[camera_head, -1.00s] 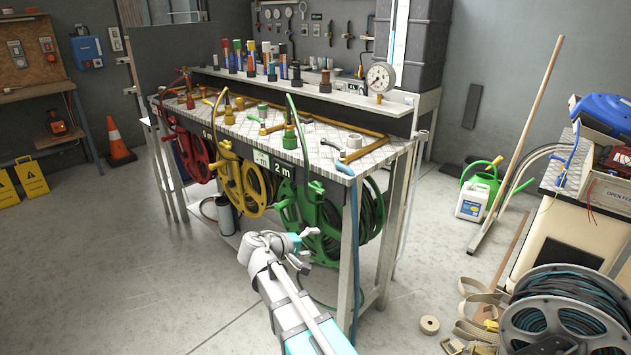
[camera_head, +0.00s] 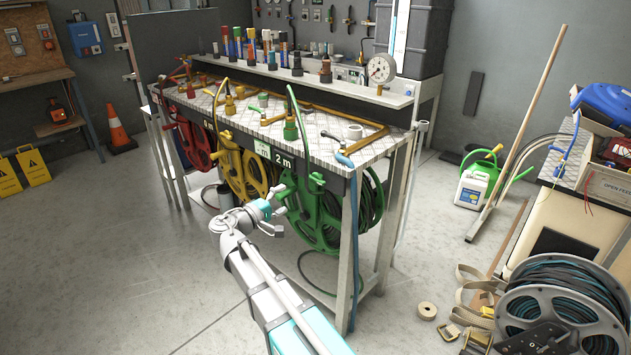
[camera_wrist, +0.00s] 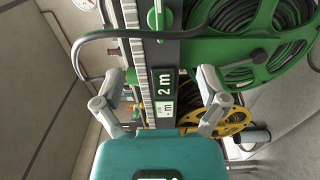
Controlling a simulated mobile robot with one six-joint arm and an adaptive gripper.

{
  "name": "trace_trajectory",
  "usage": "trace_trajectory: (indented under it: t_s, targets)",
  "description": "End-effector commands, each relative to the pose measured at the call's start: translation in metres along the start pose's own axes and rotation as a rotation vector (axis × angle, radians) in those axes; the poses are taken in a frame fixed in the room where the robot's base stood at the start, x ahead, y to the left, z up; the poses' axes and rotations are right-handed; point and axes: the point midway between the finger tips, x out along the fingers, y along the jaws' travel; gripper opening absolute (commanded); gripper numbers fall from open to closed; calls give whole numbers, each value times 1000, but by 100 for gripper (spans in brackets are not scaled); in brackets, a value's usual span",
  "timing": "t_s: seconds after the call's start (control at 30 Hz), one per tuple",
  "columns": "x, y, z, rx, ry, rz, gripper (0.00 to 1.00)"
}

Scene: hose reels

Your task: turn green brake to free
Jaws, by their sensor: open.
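The green hose reel (camera_head: 318,222) hangs under the front edge of the bench, with dark hose wound behind it. A small green part (camera_head: 317,181) sits at its upper front; I cannot tell whether it is the brake. The green reel also fills the upper right of the wrist view (camera_wrist: 262,70). My gripper (camera_head: 281,211) is in front of the reel's left side in the head view. In the wrist view its fingers (camera_wrist: 157,88) are spread apart and empty, with the "2 m" label plate (camera_wrist: 163,92) behind the gap.
Yellow (camera_head: 243,172) and red (camera_head: 194,140) reels stand left of the green one. The patterned bench top (camera_head: 320,145) carries hose fittings and bent pipes. A white bench leg (camera_head: 347,260) stands right of the green reel. The floor in front is clear on the left.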

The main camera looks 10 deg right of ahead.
Motion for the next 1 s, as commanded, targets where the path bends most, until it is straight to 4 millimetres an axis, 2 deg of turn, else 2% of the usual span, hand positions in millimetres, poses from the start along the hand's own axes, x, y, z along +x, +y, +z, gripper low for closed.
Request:
trace_trajectory:
  t_s: [0.27, 1.0]
  targets:
    - [21, 0, 0, 0, -2, -1, 92]
    - [122, 0, 0, 0, -3, -1, 92]
